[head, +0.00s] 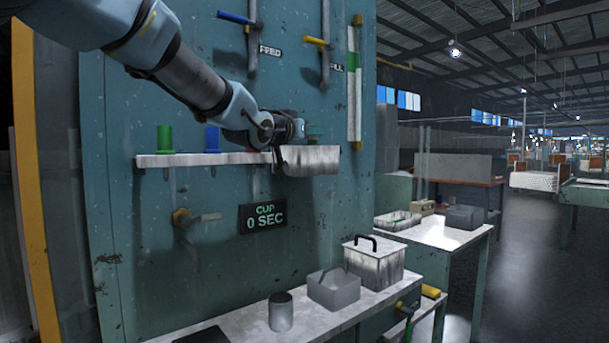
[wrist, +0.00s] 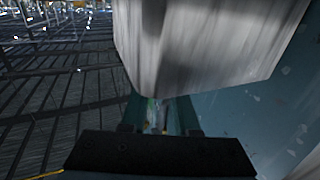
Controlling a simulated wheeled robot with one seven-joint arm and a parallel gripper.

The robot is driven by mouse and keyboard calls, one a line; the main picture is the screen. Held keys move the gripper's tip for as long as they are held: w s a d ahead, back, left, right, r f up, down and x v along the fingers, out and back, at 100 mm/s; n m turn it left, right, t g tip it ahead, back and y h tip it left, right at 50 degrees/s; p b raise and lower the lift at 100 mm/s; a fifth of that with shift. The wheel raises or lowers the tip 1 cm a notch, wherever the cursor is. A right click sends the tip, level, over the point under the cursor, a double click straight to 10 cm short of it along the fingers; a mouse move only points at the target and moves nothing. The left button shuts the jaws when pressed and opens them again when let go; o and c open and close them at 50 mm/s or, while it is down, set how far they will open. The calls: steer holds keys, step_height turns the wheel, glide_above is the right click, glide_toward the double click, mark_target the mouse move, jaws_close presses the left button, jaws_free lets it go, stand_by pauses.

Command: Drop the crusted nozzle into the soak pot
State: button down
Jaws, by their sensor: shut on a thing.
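That piece fills the upper part of the wrist view (wrist: 200,45), close in front of the fingers. In the wrist view my gripper (wrist: 160,113) is shut on a small pale object (wrist: 155,116), mostly hidden between the fingers. I cannot tell whether this is the crusted nozzle. A pale lidded pot (head: 375,268) with a black handle stands on the bench below, apart from my gripper; it may be the soak pot.
The wall shelf (head: 200,160) holds green (head: 165,138) and blue (head: 211,138) pieces. Open floor lies right.

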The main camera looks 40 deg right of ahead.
steer(key=shift+f, duration=0.35)
steer(key=c, duration=0.6)
jaws_free()
steer(key=b+v, duration=0.1)
steer(key=v, duration=0.9)
steer(key=shift+s+a+r, duration=0.1)
steer(key=shift+s+a, duration=0.05)
steer(key=shift+a, duration=0.25)
